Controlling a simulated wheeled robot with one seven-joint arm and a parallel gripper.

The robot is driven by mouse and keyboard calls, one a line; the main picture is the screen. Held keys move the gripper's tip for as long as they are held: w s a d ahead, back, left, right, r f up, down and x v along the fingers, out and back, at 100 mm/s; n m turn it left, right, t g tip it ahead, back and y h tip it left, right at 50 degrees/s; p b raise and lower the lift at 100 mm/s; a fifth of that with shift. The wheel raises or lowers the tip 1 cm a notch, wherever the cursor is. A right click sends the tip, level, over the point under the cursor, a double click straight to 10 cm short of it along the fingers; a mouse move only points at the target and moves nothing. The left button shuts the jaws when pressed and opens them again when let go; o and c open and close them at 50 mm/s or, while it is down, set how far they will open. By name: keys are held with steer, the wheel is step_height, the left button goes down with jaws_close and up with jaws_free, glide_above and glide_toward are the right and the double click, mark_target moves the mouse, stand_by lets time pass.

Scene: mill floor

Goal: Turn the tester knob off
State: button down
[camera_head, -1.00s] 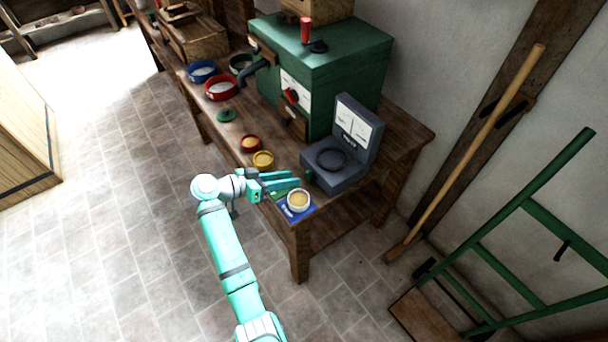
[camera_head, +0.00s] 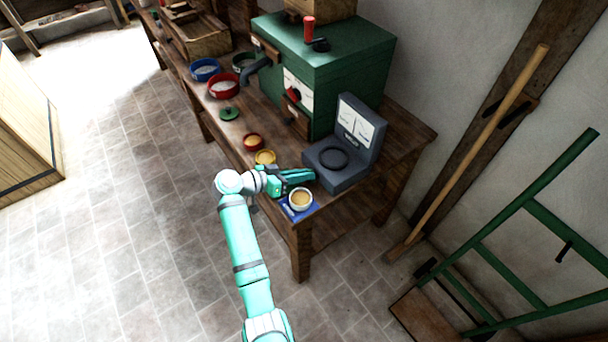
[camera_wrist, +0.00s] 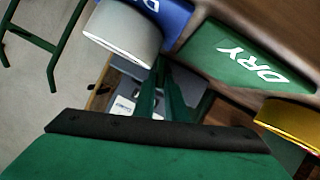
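The tester (camera_head: 343,176) is a dark grey unit with a round ring on its base and white dial faces on its upright back. It stands near the right end of the wooden bench. My gripper (camera_head: 311,174) is at the tester's left side, low against its base. Its green fingers also show in the wrist view (camera_wrist: 164,88), close together and pointing at the tester (camera_wrist: 124,103). The knob is hidden, apparently behind my fingers, so I cannot tell whether they hold it.
A pale cup (camera_head: 301,199) stands on a blue mat (camera_head: 292,214) just below my gripper. A yellow bowl (camera_head: 265,157) and a red bowl (camera_head: 253,141) stand to its upper left. A green machine (camera_head: 335,60) is behind.

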steer(key=shift+d+f, duration=0.1)
steer(key=shift+d, duration=0.05)
steer(key=n, duration=0.1)
steer(key=n+g+h, duration=0.1)
steer(key=n, duration=0.1)
steer(key=shift+w+f+h, duration=0.25)
steer(key=shift+w+h, duration=0.05)
steer(key=shift+h, duration=0.1)
steer(key=c, duration=1.8)
jaws_free()
steer(key=shift+w, duration=0.1)
steer(key=shift+a, duration=0.3)
steer(key=shift+d, duration=0.1)
steer(key=shift+r, duration=0.1)
